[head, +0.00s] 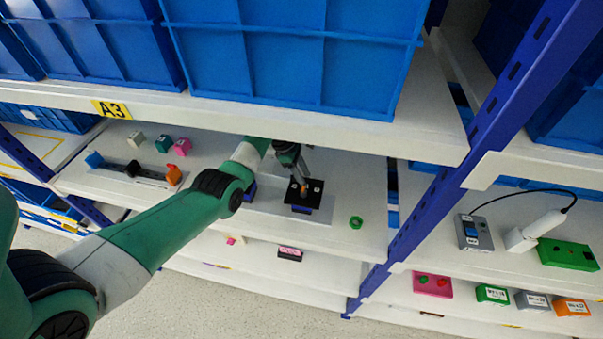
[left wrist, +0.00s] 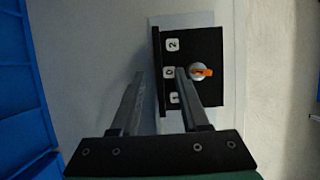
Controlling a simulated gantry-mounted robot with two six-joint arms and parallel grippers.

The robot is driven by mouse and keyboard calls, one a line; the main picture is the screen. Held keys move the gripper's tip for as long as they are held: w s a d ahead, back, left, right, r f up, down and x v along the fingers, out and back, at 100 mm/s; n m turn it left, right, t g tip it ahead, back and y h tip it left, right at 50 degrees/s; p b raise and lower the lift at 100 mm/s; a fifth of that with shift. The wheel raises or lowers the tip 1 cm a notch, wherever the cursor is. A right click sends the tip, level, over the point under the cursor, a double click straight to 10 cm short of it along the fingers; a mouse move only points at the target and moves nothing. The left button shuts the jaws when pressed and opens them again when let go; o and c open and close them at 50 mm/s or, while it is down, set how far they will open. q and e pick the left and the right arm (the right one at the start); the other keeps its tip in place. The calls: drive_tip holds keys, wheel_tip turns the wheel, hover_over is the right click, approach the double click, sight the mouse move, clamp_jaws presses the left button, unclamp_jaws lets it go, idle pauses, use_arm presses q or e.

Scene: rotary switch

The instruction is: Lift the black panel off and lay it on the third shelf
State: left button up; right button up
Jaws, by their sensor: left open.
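The black panel (head: 313,197) sits on a blue base on the shelf (head: 335,222) below the A3 label. My left gripper (head: 298,177) is over the panel, pointing down. In the left wrist view its open fingers (left wrist: 161,72) straddle the panel's left edge, one over the pale surface and one over the panel. Contact cannot be told. A lower shelf (head: 265,262) is visible. My right gripper is not in view.
A green nut-like piece (head: 356,222) lies right of the panel. Several coloured blocks and a slider device (head: 135,172) are at the left. A dark pink-topped block (head: 290,254) lies on the lower shelf. Blue bins (head: 290,55) stand above, and a blue post (head: 425,205) is at the right.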

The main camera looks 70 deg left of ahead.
use_arm(q)
clamp_jaws()
drive_tip(key=shift+r, duration=0.1)
idle(1.2)
drive_tip(key=shift+r+p, duration=2.85)
drive_tip(key=shift+p, duration=0.1)
drive_tip(key=shift+w+r, duration=0.1)
drive_tip(key=shift+r, duration=0.05)
